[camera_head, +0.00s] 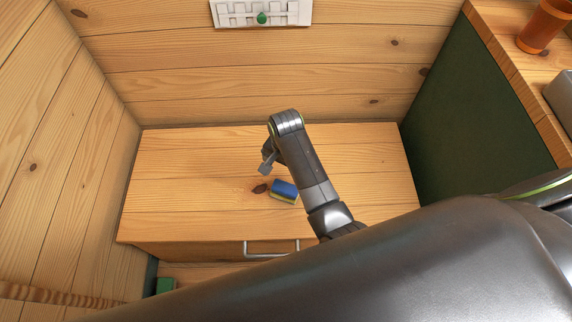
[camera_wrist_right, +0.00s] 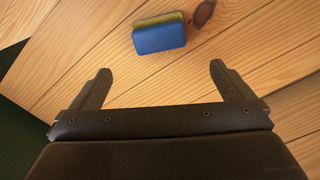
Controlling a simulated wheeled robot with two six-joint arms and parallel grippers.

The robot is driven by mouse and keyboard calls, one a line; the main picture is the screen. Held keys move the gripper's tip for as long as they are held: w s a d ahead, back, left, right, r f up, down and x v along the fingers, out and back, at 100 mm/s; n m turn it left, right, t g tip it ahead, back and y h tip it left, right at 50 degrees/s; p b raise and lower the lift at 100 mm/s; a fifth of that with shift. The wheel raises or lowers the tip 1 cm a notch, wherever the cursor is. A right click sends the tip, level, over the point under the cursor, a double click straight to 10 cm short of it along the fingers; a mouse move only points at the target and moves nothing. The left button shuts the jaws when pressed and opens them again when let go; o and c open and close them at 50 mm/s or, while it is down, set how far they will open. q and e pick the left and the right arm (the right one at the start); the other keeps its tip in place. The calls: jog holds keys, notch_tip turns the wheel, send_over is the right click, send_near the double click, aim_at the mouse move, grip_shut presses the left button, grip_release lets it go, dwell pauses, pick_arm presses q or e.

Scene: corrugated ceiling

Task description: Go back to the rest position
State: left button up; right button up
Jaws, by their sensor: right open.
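My right gripper (camera_head: 266,161) hangs over the low wooden cabinet top (camera_head: 190,165), at the end of my right arm. In the right wrist view the right gripper (camera_wrist_right: 160,82) has its two fingers wide apart with nothing between them. A blue and yellow sponge (camera_head: 284,190) lies on the cabinet top, just right of and below the gripper in the head view. It also shows in the right wrist view (camera_wrist_right: 159,36), beyond the fingertips and apart from them. My left gripper is not in view.
The cabinet has a drawer handle (camera_head: 270,250) on its front. A dark green side panel (camera_head: 475,125) rises at the right, under a wooden counter with an orange cup (camera_head: 543,27). A white rack (camera_head: 285,13) is on the back wall. The cabinet top's left side is clear.

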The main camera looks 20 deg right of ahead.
dwell(0.5)
jog(key=s+d+n+t, duration=0.2)
jog(key=s+d+n, duration=0.1)
jog(key=s+d, duration=0.8)
jog(key=s+d+r+n+t+h, duration=0.1)
jog(key=s+d+r+n, duration=0.2)
jog(key=s+r, duration=0.25)
jog(key=s+d+r+n+t+h, duration=0.1)
jog(key=s+d+r+n, duration=0.25)
jog(key=s, duration=0.35)
notch_tip(320, 180, down, 18)
jog(key=g+p, duration=0.2)
jog(key=p, duration=0.4)
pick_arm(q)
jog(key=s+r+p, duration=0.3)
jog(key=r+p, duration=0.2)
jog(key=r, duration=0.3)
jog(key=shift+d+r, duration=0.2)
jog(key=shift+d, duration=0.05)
pick_arm(e)
jog(key=s+f+y, duration=0.1)
jog(key=s+f, duration=1)
jog(key=s, duration=0.4)
jog(key=shift+s+a+f+m+g, duration=0.25)
jog(key=shift+a+f+m+g, duration=0.05)
jog(key=shift+a+m+g, duration=0.1)
